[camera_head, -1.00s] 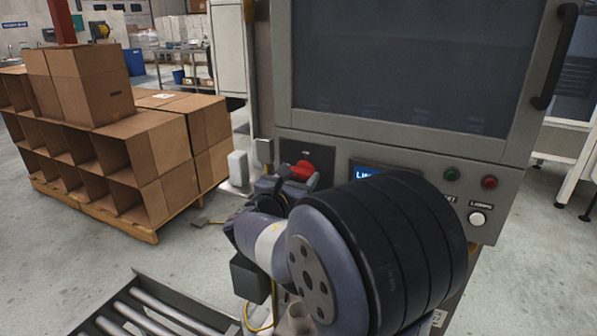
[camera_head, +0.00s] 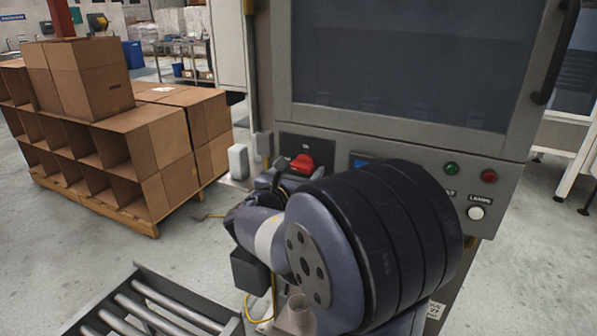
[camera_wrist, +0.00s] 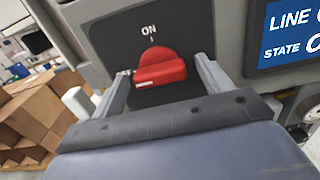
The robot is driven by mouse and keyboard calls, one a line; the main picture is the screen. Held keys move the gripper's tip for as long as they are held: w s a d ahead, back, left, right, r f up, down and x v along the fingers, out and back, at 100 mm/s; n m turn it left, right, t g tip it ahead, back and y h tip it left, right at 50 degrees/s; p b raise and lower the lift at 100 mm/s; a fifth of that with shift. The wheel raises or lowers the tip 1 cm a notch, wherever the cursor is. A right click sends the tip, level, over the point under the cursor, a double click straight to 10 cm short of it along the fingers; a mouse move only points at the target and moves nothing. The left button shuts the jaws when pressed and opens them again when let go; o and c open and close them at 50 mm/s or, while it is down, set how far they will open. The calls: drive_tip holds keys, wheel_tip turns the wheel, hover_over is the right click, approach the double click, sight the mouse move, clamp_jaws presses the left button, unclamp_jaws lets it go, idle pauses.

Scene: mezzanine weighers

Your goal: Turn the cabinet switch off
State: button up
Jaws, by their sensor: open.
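The cabinet switch (camera_head: 303,163) is a red knob on a dark plate on the cabinet's front panel. In the wrist view the red switch (camera_wrist: 160,68) sits under the "ON" label, with a small white mark at its lower left. My gripper (camera_wrist: 162,80) is open, with one finger on each side of the switch. I cannot tell whether the fingers touch it. In the head view my gripper (camera_head: 285,178) is just below the knob, partly hidden by my arm. The grey cabinet (camera_head: 400,130) has a dark window above the panel.
A display (camera_wrist: 290,35) reading "LINE" and "STATE" is right of the switch. A green button (camera_head: 451,169), a red button (camera_head: 489,176) and a white button (camera_head: 476,213) are farther right. Stacked cardboard boxes (camera_head: 150,125) stand left; a roller conveyor (camera_head: 150,300) is below.

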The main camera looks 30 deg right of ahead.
drive_tip(key=v, duration=1)
drive_tip(key=shift+s+a, duration=0.3)
drive_tip(key=x, duration=1.1)
drive_tip(key=shift+a, duration=0.1)
